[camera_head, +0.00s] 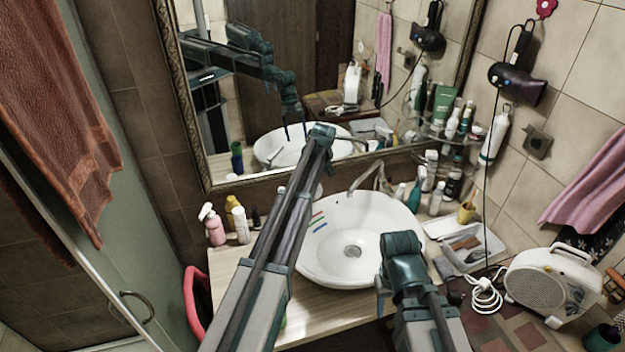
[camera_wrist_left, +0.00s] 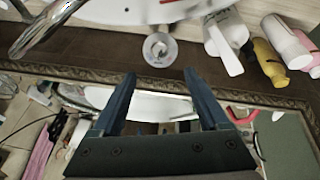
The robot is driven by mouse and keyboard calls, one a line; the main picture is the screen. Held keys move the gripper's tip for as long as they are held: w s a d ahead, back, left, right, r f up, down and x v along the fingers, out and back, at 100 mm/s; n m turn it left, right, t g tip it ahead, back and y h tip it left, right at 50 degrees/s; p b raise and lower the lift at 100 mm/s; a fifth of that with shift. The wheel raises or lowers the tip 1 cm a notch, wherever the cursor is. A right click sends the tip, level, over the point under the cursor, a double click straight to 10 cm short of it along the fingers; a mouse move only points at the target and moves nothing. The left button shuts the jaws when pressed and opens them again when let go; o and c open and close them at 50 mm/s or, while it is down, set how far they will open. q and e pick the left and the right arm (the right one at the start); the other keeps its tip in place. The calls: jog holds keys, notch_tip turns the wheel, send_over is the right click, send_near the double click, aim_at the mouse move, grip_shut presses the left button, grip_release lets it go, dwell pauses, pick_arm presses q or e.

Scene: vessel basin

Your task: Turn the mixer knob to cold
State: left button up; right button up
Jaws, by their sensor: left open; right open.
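The chrome faucet (camera_head: 366,180) rises behind the white basin (camera_head: 385,215); its curved spout also shows in the left wrist view (camera_wrist_left: 42,28). A round metal-and-white piece (camera_wrist_left: 160,49) lies ahead of my left fingers in that view; I cannot tell if it is the mixer knob. No knob is clear in the head view, where my left arm covers part of the area behind the basin. My left gripper (camera_wrist_left: 160,88) is open and empty, its fingertips apart from the round piece. My right gripper (camera_head: 381,302) is open low at the basin's front right; its fingers are partly hidden.
A framed mirror (camera_head: 300,85) stands close behind the basin and reflects my arm. Bottles (camera_head: 215,223) stand left of the basin; more bottles and a tray (camera_head: 480,250) are on the right. A fan heater (camera_head: 550,285) and white cable sit at the far right.

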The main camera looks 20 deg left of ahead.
pick_arm(q)
jog(key=shift+w, duration=0.1)
jog(key=b+x, duration=1.2)
jog(key=x, duration=0.1)
jog(key=shift+w+a+f+b, duration=0.1)
jog(key=shift+a+f+b, duration=0.05)
jog(key=shift+f+b, duration=0.2)
jog(key=shift+r, duration=0.1)
grip_shut()
